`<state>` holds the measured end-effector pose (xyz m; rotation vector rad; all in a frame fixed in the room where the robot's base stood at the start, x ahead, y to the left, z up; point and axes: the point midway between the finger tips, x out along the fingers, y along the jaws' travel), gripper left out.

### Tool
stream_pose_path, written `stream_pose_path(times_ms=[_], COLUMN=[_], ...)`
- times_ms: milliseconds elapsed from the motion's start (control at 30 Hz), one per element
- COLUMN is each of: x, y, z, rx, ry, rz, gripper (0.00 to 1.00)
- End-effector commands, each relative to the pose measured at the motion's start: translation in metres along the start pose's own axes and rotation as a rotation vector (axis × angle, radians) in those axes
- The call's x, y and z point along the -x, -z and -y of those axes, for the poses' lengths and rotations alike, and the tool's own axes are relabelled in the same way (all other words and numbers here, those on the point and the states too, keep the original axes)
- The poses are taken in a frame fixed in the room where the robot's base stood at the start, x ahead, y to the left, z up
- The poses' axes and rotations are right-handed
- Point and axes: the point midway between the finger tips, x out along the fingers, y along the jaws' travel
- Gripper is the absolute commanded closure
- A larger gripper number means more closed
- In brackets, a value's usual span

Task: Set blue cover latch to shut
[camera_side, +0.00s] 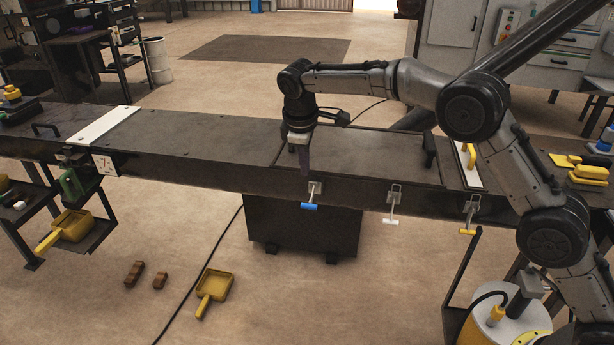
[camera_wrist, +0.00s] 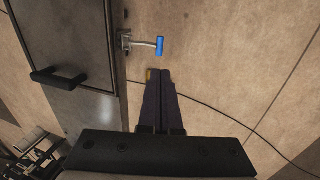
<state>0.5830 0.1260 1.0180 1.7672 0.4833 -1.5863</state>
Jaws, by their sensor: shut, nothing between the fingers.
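The blue cover latch (camera_side: 311,206) is on the front face of the dark bench, below the cover's left end in the side view. Its blue handle hangs at the lower end of a metal bracket. In the wrist view the blue latch handle (camera_wrist: 162,46) stands out from the bench edge on a metal arm. My gripper (camera_side: 305,174) points down just above and left of the latch. In the wrist view my gripper (camera_wrist: 158,75) is shut and empty, its fingertips a little short of the blue handle, apparently apart from it.
A white-handled latch (camera_side: 391,220) and a yellow-handled latch (camera_side: 468,231) sit further right on the same face. The dark cover (camera_side: 365,152) has black handles (camera_side: 429,151). The floor in front holds a yellow scoop (camera_side: 213,286) and brown blocks (camera_side: 134,273).

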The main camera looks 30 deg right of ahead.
Motion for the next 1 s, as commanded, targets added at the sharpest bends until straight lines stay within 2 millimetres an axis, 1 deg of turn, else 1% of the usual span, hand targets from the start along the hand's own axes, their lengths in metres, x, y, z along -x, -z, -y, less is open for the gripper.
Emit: stream_pose_path(times_ms=[33,400,600,700,800,1000], x=[-0.009,-0.081,-0.111,-0.121,-0.126,-0.128], y=[-0.002,-0.002,-0.002,-0.002,-0.002,-0.002], z=[0.000,0.000,0.000,0.000,0.000,0.000], rx=[0.000,-0.001,-0.002,-0.002,-0.002,-0.001], ry=[0.003,0.002,0.002,0.003,0.002,0.002], rz=[0.006,0.006,0.003,0.003,0.001,0.001], gripper=[1.00,1.00,1.00,1.00,1.00,1.00])
